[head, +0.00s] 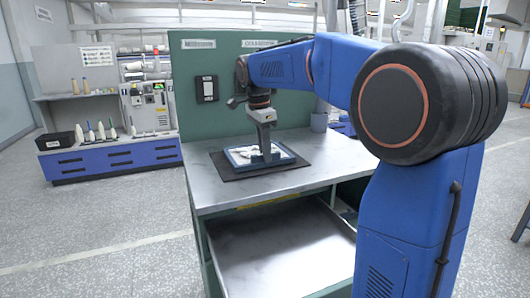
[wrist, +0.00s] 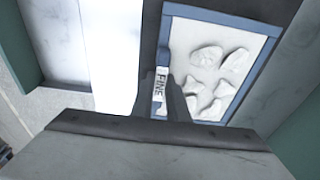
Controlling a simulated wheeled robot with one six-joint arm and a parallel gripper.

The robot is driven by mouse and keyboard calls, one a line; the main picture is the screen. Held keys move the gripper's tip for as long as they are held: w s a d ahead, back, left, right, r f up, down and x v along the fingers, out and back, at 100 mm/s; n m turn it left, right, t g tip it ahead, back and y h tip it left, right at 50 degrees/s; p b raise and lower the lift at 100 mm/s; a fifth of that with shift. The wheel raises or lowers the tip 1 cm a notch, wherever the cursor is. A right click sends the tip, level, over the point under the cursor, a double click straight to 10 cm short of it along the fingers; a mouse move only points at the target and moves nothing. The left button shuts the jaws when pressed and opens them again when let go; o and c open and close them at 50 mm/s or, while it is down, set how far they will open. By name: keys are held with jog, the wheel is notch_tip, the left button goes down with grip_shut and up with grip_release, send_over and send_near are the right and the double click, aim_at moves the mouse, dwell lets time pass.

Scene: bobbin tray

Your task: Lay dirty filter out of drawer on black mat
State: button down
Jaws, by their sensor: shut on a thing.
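The dirty filter (head: 236,157) is a flat white pad with grey-white lumps in a blue frame. In the head view it lies level over the black mat (head: 228,174) on the worktop, and I cannot tell whether it fully touches the mat. My gripper (head: 266,154) points down and is shut on the near edge of its frame. In the wrist view the fingers (wrist: 174,98) close on the frame beside a label reading "FINE", and the filter (wrist: 236,68) extends to the right. The drawer (head: 285,250) below the worktop stands open and looks empty.
The metal worktop (head: 335,150) is bare around the mat. A green back panel (head: 183,110) with a black switch box (head: 206,89) rises behind it. A blue bench with bobbins stands far left.

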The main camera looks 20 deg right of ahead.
jog(key=c, duration=1.7)
grip_release()
jog(key=shift+f, duration=0.1)
jog(key=shift+c, duration=0.2)
notch_tip(320, 180, up, 12)
jog(key=a, duration=0.1)
jog(key=shift+a, duration=0.2)
jog(key=shift+s, duration=0.1)
jog(key=s+f+n+t, duration=0.1)
jog(key=s+f+n, duration=0.5)
jog(key=s+f, duration=0.3)
jog(key=s+f+n+t+y, duration=0.1)
jog(key=s+f+n+t, duration=0.1)
jog(key=s+f+n, duration=0.4)
jog(key=s+f+n+t, duration=0.1)
jog(key=s+f+n, duration=0.5)
jog(key=s+f, duration=0.7)
jog(key=shift+s+a+t, duration=0.1)
jog(key=shift+s+t, duration=0.3)
jog(key=shift+s, duration=2.05)
